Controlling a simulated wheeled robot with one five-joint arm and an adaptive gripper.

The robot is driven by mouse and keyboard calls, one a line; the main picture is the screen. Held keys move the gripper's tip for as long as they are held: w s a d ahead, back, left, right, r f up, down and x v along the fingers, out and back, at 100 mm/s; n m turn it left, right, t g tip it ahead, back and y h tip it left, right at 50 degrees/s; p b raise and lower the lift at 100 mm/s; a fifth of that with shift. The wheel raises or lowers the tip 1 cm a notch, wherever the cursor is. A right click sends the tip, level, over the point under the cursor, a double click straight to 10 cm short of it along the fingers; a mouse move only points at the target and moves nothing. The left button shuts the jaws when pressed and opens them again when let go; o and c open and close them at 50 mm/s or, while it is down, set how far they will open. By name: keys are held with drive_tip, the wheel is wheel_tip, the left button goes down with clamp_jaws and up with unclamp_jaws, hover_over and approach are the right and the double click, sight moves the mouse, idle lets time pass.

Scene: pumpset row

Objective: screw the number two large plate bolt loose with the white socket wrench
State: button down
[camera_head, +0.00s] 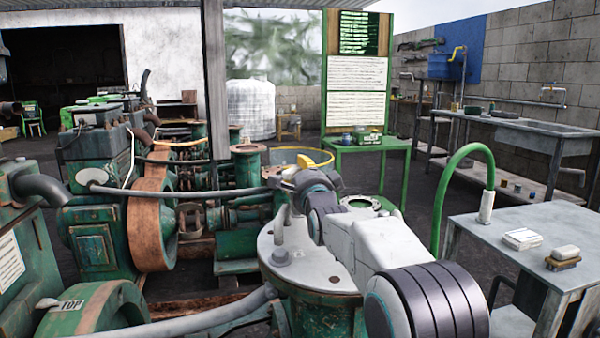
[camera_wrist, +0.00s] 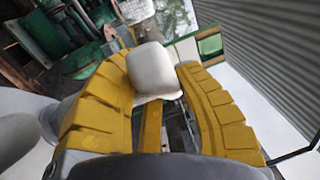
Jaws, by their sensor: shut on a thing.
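My gripper (camera_head: 308,163) has yellow ribbed fingers and hangs above the far side of the large pale round plate (camera_head: 318,268) in the head view. In the wrist view its two fingers (camera_wrist: 158,85) close around a white, blunt-ended piece (camera_wrist: 153,70), which I take to be the white socket wrench. My arm hides the wrench's lower part in the head view. I cannot tell which bolt is number two. Much of the plate's right side is hidden behind my arm.
Green pump machinery with a rusty flywheel (camera_head: 152,222) fills the left. A grey table (camera_head: 505,232) with small blocks stands at the right, beside a green curved pipe (camera_head: 447,190). A green table with a board (camera_head: 357,75) stands behind.

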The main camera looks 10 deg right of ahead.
drive_tip(key=shift+f+b, duration=0.75)
drive_tip(key=shift+b, duration=0.05)
drive_tip(key=c, duration=1.1)
unclamp_jaws()
drive_tip(key=shift+o, duration=1.1)
drive_tip(key=shift+f, duration=0.1)
drive_tip(key=shift+s+f, duration=0.2)
drive_tip(key=shift+s, duration=1.8)
drive_tip(key=shift+s+f, duration=0.15)
drive_tip(key=shift+s, duration=1.85)
drive_tip(key=shift+r, duration=0.1)
